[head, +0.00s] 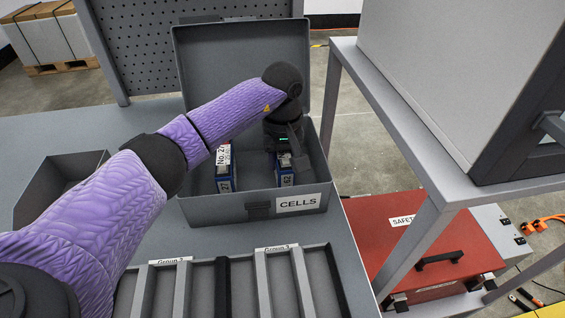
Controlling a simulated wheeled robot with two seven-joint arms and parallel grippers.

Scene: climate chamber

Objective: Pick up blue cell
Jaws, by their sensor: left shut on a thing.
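An open grey box labelled CELLS (235,209) stands on the bench with its lid raised at the back. Two blue cells stand upright inside it. The fingers partly hide the top of this cell. The cell is still low inside the box. My right gripper is not in view.
A grey slotted rack (260,283) with group labels lies in front of the box. An open grey tray (45,190) is at the left. A metal stand (400,110) carrying a large grey cabinet (450,65) rises close on the right. A red SAFETY box (400,240) is below it.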

